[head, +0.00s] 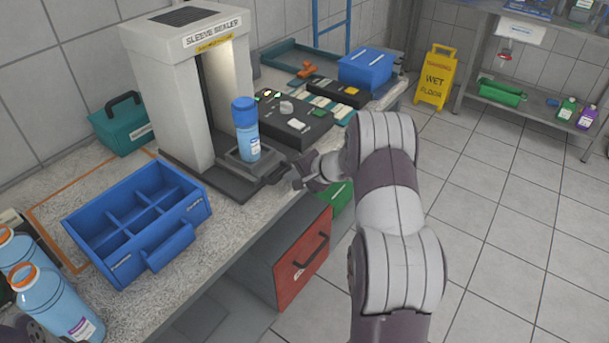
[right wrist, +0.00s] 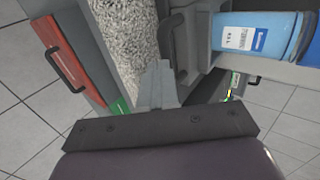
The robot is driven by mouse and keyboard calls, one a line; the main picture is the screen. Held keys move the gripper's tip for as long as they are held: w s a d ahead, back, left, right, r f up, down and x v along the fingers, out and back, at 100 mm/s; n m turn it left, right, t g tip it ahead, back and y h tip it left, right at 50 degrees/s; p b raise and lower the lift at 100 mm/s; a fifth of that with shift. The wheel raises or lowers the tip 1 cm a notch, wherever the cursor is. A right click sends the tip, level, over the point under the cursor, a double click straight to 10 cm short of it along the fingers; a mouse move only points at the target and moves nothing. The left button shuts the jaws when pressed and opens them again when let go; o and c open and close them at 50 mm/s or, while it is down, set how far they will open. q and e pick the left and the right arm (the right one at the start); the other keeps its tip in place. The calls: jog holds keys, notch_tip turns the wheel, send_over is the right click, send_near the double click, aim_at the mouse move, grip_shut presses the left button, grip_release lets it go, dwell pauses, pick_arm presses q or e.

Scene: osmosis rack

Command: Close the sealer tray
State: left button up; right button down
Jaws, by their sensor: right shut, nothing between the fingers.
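The sleeve sealer (head: 190,85) is a tall white machine on the bench. Its dark grey sealer tray (head: 243,165) sticks out at the front with a black handle (head: 276,175), and a blue bottle (head: 247,135) stands upright on it. My right gripper (head: 298,182) is shut and empty, just right of the tray handle. In the right wrist view the gripper fingers (right wrist: 158,85) point toward the handle (right wrist: 171,40), and the bottle (right wrist: 258,38) shows at upper right. I cannot tell whether fingers and handle touch.
A blue divided caddy (head: 135,222) and several blue bottles (head: 60,305) stand at left on the bench. A black control box (head: 292,125) is behind the tray. A red drawer (head: 303,258) with a handle is below the bench.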

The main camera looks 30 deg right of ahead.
aim_at(251, 155)
jog(key=shift+w+a, duration=0.1)
jog(key=shift+w, duration=0.15)
jog(key=shift+w+a, duration=0.25)
jog(key=shift+w, duration=0.25)
jog(key=w+a, duration=0.1)
jog(key=w, duration=0.3)
jog(key=w+a+b, duration=0.1)
jog(key=w+a, duration=0.1)
jog(key=w, duration=0.2)
jog(key=w+a, duration=0.2)
jog(key=w, duration=0.2)
jog(key=shift+w+a, duration=0.3)
jog(key=shift+w, duration=0.55)
pick_arm(q)
jog(key=shift+w+a+f, duration=0.35)
jog(key=shift+w+f, duration=0.3)
jog(key=shift+w, duration=0.15)
pick_arm(e)
jog(key=shift+r, duration=0.1)
